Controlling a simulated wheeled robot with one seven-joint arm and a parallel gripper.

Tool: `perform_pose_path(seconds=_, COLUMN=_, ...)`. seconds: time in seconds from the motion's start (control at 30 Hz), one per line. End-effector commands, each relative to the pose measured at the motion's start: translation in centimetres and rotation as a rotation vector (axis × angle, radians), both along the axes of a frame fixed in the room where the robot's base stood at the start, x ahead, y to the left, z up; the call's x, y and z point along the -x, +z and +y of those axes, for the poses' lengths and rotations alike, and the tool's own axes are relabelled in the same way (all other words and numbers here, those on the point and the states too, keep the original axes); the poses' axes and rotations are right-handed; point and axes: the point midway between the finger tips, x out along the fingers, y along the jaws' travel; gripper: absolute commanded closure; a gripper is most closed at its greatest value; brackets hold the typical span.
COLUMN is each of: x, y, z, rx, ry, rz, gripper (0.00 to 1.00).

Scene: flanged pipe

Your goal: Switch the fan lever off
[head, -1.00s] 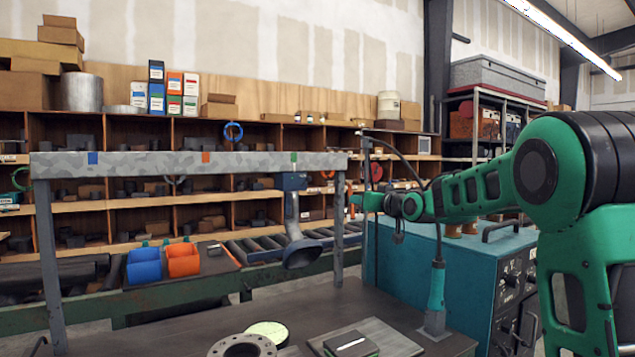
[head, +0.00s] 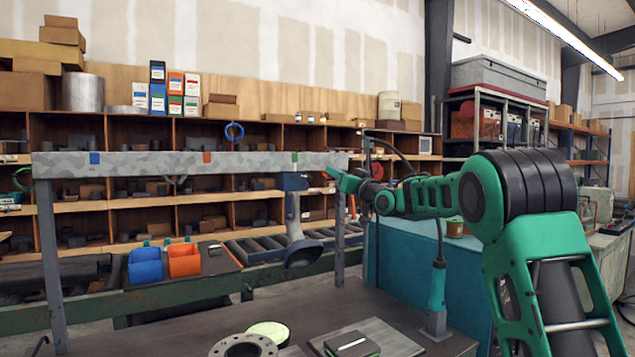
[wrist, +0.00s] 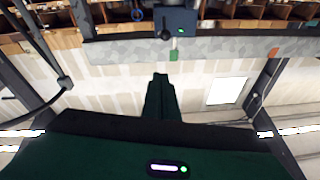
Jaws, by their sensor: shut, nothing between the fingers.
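The fan's blue-grey switch box (head: 292,181) hangs under the grey patterned beam at its right part, with an extraction arm and flared hood (head: 303,252) below it. The box also shows in the wrist view (wrist: 178,20), at the top centre. A dark round-ended lever (wrist: 165,33) shows on it, beside a small green light. The lever's exact setting is hard to tell. My gripper (head: 332,172) is just right of the box, apart from it as far as I can see. In the wrist view my gripper's fingers (wrist: 160,78) are together and empty, pointing toward the box.
The beam (head: 180,164) carries blue, orange and green marks and stands on posts. A teal cabinet (head: 405,285) stands below my arm. A hanging cable with a teal handle (head: 437,298) is close by. A flange (head: 243,346) lies on the dark bench.

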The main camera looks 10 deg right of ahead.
Motion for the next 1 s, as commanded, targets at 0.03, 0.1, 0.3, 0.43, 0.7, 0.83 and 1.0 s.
perform_pose_path(seconds=0.03, x=-0.9, y=0.2, z=0.4, rx=0.002, ry=0.002, rz=0.000, gripper=1.00)
perform_pose_path(seconds=0.1, x=-2.1, y=0.5, z=0.8, rx=0.001, ry=0.001, rz=-0.001, gripper=1.00)
perform_pose_path(seconds=0.3, x=-4.9, y=1.3, z=1.9, rx=0.001, ry=0.001, rz=0.001, gripper=1.00)
perform_pose_path(seconds=0.43, x=-6.4, y=1.7, z=2.4, rx=0.000, ry=0.000, rz=0.000, gripper=1.00)
perform_pose_path(seconds=0.7, x=-7.6, y=-1.0, z=3.4, rx=0.000, ry=0.000, rz=0.002, gripper=1.00)
perform_pose_path(seconds=0.83, x=-7.8, y=-1.5, z=3.6, rx=0.000, ry=-0.001, rz=0.001, gripper=1.00)
perform_pose_path(seconds=1.0, x=-7.9, y=-1.7, z=3.7, rx=0.000, ry=-0.001, rz=0.001, gripper=1.00)
